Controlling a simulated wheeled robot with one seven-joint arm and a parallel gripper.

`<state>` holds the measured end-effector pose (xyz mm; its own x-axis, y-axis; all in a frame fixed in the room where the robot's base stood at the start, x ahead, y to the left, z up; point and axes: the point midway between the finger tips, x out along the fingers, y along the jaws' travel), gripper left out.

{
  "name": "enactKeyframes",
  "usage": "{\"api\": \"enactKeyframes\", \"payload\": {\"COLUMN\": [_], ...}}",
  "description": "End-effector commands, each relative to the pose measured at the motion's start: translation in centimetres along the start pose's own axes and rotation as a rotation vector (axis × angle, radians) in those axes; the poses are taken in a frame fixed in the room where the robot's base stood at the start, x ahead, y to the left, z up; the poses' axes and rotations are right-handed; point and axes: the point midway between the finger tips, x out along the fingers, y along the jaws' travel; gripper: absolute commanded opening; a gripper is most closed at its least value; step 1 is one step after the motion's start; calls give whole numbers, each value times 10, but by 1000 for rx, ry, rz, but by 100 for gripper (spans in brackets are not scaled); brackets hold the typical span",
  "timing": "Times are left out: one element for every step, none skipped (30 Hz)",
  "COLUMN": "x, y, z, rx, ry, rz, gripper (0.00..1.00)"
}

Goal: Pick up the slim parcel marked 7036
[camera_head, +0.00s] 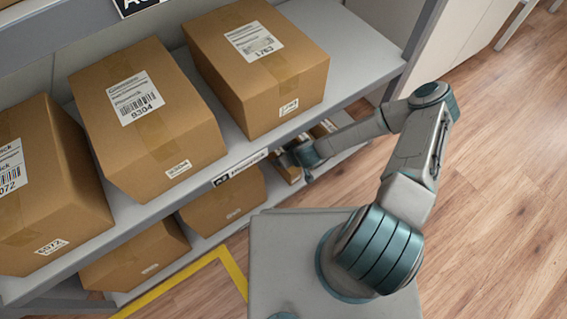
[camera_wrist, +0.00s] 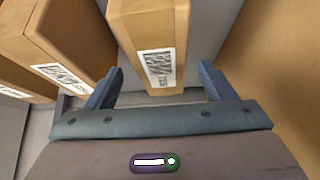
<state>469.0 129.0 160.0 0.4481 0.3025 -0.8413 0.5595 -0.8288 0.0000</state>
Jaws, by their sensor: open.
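A slim brown parcel (camera_wrist: 148,25) stands in the wrist view between the two fingers of my gripper (camera_wrist: 161,70). Its white label faces me, but its number is too small to read surely. My gripper is open, with one blue finger on each side of the parcel and gaps showing. In the head view my gripper (camera_head: 299,158) reaches into the lower shelf at a narrow parcel (camera_head: 284,166), partly hidden by the gripper. Another narrow parcel (camera_head: 321,128) lies behind my arm.
In the wrist view a labelled box (camera_wrist: 62,45) stands close left, and a brown surface (camera_wrist: 285,70) rises at right. More boxes (camera_head: 225,200) sit on the lower shelf.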

Motion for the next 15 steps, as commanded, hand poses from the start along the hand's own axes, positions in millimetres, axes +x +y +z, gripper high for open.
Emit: {"api": "enactKeyframes", "payload": {"x": [10, 14, 19, 23, 26, 30, 35, 38, 41, 43, 45, 46, 46, 47, 46], "y": [0, 0, -1, -1, -1, -2, -1, -1, -1, -1, -1, 0, 0, 0, 0], "z": [3, 4, 4, 5, 4, 4, 4, 4, 3, 3, 3, 2, 2, 2, 2], "rx": [3, 5, 6, 4, 5, 5, 3, 3, 3, 3, 2, 1, 0, 0, -1], "ry": [0, 0, 0, 0, 0, 0, 0, 0, 0, 0, 0, 0, 0, 0, 0], "rz": [0, -1, -1, -1, -1, -1, 0, 0, -1, 0, 0, 1, 1, 1, 1], "gripper": [77, 77, 77, 77, 77, 77, 77, 77, 77, 77, 77, 77, 77, 77, 77]}}
